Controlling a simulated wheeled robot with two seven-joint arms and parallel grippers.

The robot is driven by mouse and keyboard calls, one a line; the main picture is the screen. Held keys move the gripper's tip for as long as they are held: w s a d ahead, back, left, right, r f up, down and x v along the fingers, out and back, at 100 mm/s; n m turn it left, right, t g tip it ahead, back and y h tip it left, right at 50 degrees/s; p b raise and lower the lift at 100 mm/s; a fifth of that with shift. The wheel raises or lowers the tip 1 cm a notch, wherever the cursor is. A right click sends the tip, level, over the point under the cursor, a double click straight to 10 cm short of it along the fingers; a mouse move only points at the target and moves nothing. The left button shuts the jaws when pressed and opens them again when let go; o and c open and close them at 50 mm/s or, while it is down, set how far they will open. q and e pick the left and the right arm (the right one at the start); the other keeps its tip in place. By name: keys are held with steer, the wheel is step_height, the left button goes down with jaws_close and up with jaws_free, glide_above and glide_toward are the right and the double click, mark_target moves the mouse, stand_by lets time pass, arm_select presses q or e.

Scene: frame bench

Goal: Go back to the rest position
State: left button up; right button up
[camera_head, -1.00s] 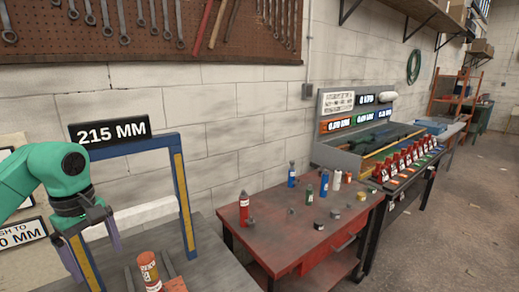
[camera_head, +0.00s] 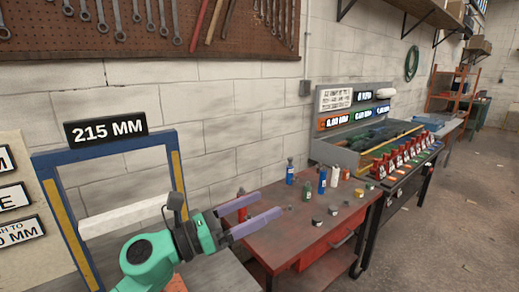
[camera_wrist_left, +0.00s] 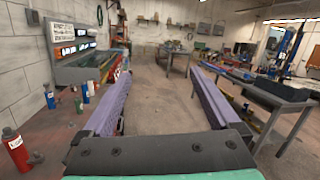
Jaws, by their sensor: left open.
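My left gripper (camera_head: 284,200) is open in the head view, with two purple fingers spread apart and nothing between them. It points right, in front of the red-topped bench. In the left wrist view the gripper (camera_wrist_left: 158,74) points out across the room with open floor between its fingers. My green left wrist comes up from the bottom of the head view and hides much of the grey table. My right gripper is not in view.
A blue frame (camera_head: 107,150) labelled 215 MM stands on the left. The red bench (camera_head: 285,238) holds several bottles and small parts; a red bottle (camera_wrist_left: 14,146) is near its edge. A red toolrack row (camera_head: 395,160) stands beyond. The floor on the right is clear.

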arm_select(q)
steer(key=w+a+f+n+t+y, duration=0.15)
steer(key=a+n+t+y, duration=0.35)
steer(key=n, duration=0.6)
steer(key=w+a+f+n+t+y, duration=0.1)
steer(key=w+a+n+t+y, duration=0.35)
steer(key=n, duration=0.65)
steer(key=s+a+f+n+g+y, duration=0.35)
steer(key=a+f+n, duration=0.25)
steer(key=f+n, duration=0.25)
steer(key=s+a+f+n+g+y, duration=0.25)
steer(key=a+f+n+y, duration=0.35)
steer(key=f, duration=0.4)
steer(key=s+a+f+n+g+h, duration=0.1)
steer(key=s+f+n+g, duration=0.35)
steer(key=s+f, duration=0.4)
steer(key=s+f+n+g+h, duration=0.1)
steer(key=s+f+n+g, duration=0.35)
steer(key=s, duration=0.65)
step_height(320, 180, down, 24)
steer(key=s+m+g, duration=0.2)
steer(key=s+a+f, duration=0.3)
steer(key=s+f, duration=1.2)
steer(key=s, duration=0.1)
steer(key=shift+s+g+y, duration=0.3)
steer(key=shift+s+g, duration=0.05)
steer(key=shift+g, duration=0.1)
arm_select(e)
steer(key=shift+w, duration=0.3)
